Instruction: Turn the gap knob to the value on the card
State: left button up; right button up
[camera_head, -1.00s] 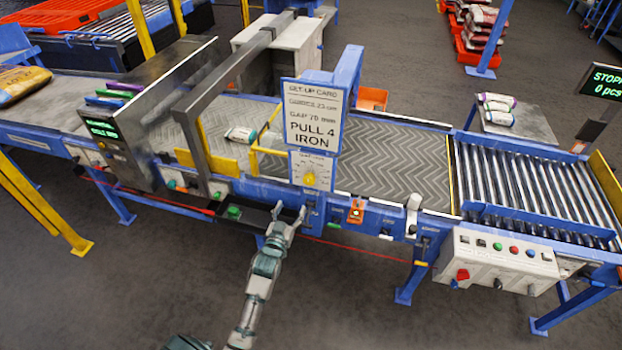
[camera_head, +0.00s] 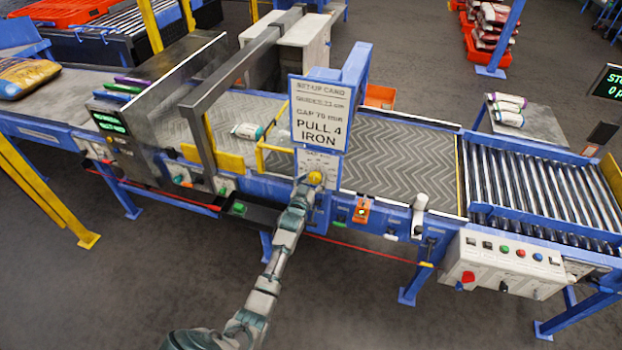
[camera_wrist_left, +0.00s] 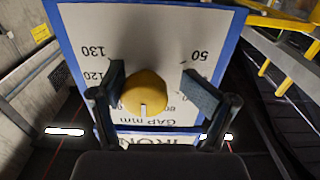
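The yellow gap knob (camera_wrist_left: 145,93) sits on a white scale plate (camera_wrist_left: 150,50) in the left wrist view, seen upside down, with "GAP mm" and the numbers 130, 120 and 50 readable. A pale mark shows on the knob's lower edge. My left gripper (camera_wrist_left: 158,88) is open, with one finger on each side of the knob; the right-hand finger stands clear of it, the left-hand one is close. In the head view the knob (camera_head: 315,178) is at my left gripper (camera_head: 305,184). My right gripper is out of view.
The conveyor belt (camera_head: 400,165) runs behind the card, with a small sack (camera_head: 247,131) on it. An orange device (camera_head: 362,210) and a white lever (camera_head: 419,214) are right of the knob. A control box (camera_head: 505,265) hangs farther right.

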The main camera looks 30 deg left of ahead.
pick_arm(q)
jog(key=shift+s+d+r, duration=0.1)
jog(key=shift+d+r, duration=0.05)
jog(key=shift+d, duration=0.2)
jog(key=shift+c, duration=0.7)
jog(key=shift+s+d+r, duration=0.15)
jog(key=shift+d+r, duration=0.25)
jog(key=shift+d, duration=0.4)
jog(key=c, duration=1)
jog(key=shift+a, duration=0.35)
jog(key=shift+a+f, duration=0.1)
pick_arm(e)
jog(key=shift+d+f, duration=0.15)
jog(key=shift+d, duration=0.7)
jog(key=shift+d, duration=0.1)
